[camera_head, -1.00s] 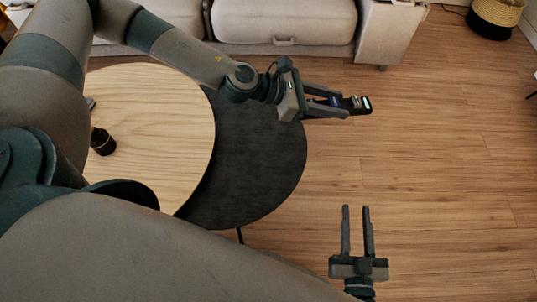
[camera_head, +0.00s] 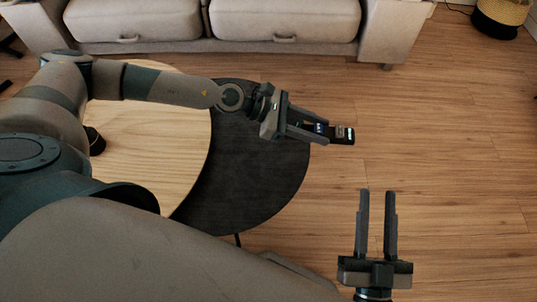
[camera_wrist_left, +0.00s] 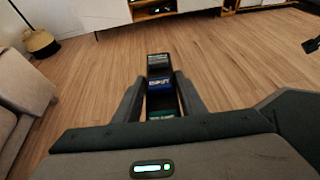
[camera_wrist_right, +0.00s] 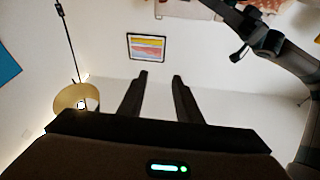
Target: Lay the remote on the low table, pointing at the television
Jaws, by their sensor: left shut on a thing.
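My left gripper (camera_head: 326,132) is shut on a dark, slim remote (camera_head: 344,135), whose far end sticks out past the fingertips. The remote also shows between the fingers in the left wrist view (camera_wrist_left: 160,85), with bluish and pale markings. The gripper holds it just off the right edge of the dark round table top (camera_head: 262,175), over the floor in the head view. A light wood round top (camera_head: 165,140) overlaps the dark one on the left, partly hidden by my arm. My right gripper (camera_head: 376,193) is open and empty, over bare floor. I cannot make out the television.
A beige sofa (camera_head: 285,20) stands behind the tables. A dark round object (camera_head: 95,141) sits on the wood top beside my arm. A basket (camera_head: 500,15) stands at the far right. A white cabinet (camera_wrist_left: 105,12) shows in the left wrist view. The floor at right is clear.

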